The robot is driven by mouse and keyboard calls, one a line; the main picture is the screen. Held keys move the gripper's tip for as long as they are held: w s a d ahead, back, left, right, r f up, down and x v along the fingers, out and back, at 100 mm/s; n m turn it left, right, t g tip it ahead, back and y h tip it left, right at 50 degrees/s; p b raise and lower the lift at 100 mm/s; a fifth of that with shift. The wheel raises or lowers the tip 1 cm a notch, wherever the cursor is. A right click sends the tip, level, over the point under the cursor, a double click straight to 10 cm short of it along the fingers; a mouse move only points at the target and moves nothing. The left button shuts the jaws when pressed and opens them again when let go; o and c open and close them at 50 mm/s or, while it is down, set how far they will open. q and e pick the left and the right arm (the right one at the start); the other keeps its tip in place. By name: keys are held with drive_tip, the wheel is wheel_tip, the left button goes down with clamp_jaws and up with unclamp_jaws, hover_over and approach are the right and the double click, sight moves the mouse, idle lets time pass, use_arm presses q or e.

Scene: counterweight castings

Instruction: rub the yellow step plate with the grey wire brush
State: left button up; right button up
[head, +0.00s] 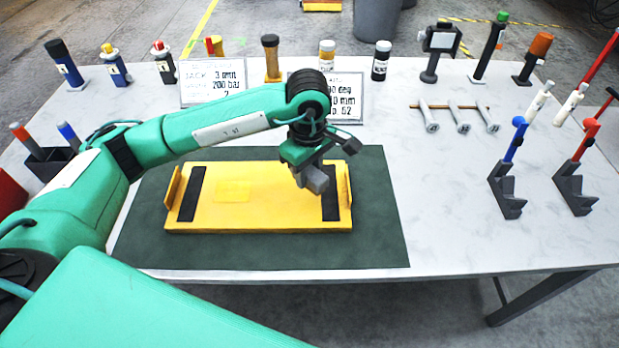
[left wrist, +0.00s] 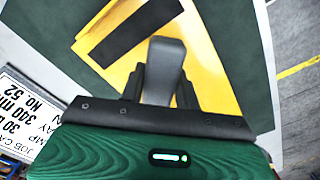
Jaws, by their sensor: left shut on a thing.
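The yellow step plate (head: 265,205) lies on a dark green mat (head: 375,215) in the middle of the table, with a black strip near each end and raised end pieces. It also shows in the left wrist view (left wrist: 105,40). My left gripper (head: 306,163) is over the right part of the plate, shut on the grey wire brush (head: 315,180). The brush's grey block shows between the fingers in the left wrist view (left wrist: 162,70). The brush is by the right black strip; I cannot tell whether it touches the plate. Its bristles are hidden. My right gripper is not in view.
Two label cards (head: 212,82) and several bottles and tools stand along the back edge. A rack with several hanging bolts (head: 462,115) is at back right. Blue (head: 507,185) and red (head: 573,185) handled holders stand at right. The table between mat and holders is clear.

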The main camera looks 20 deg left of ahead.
use_arm(q)
wheel_tip(320, 180, up, 2)
drive_tip(key=shift+r+p, duration=0.2)
drive_tip(key=shift+p, duration=0.1)
drive_tip(key=shift+r, duration=0.15)
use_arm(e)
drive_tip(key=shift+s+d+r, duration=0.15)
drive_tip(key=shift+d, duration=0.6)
use_arm(q)
drive_tip(key=shift+a, duration=0.1)
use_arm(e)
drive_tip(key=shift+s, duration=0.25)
